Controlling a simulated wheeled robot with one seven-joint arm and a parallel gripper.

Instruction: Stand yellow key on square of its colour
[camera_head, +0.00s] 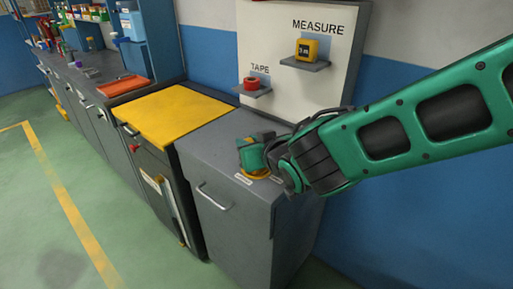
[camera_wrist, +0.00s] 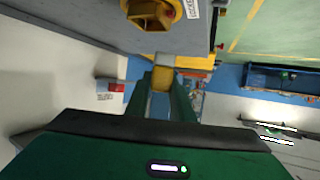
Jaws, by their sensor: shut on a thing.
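My gripper (camera_wrist: 161,97) is shut on a small yellow piece (camera_wrist: 163,80), seen between its green fingers in the wrist view; I take it to be the yellow key. A paler end of it sticks out beyond the fingertips, and the rest is hidden. In the head view my gripper (camera_head: 254,158) is low over the grey cabinet top (camera_head: 208,143). A round yellow part (camera_head: 256,174) shows under it. The wrist view shows a yellow six-sided fitting (camera_wrist: 150,14) on the grey top, apart from the fingers. I cannot make out a small yellow square.
A yellow-topped cabinet (camera_head: 172,112) stands to the left, with an orange tray (camera_head: 122,85) beyond it. A white board with a red tape (camera_head: 251,83) and a yellow tape measure (camera_head: 307,49) on shelves stands behind. White labels (camera_head: 243,179) lie at the cabinet's front edge.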

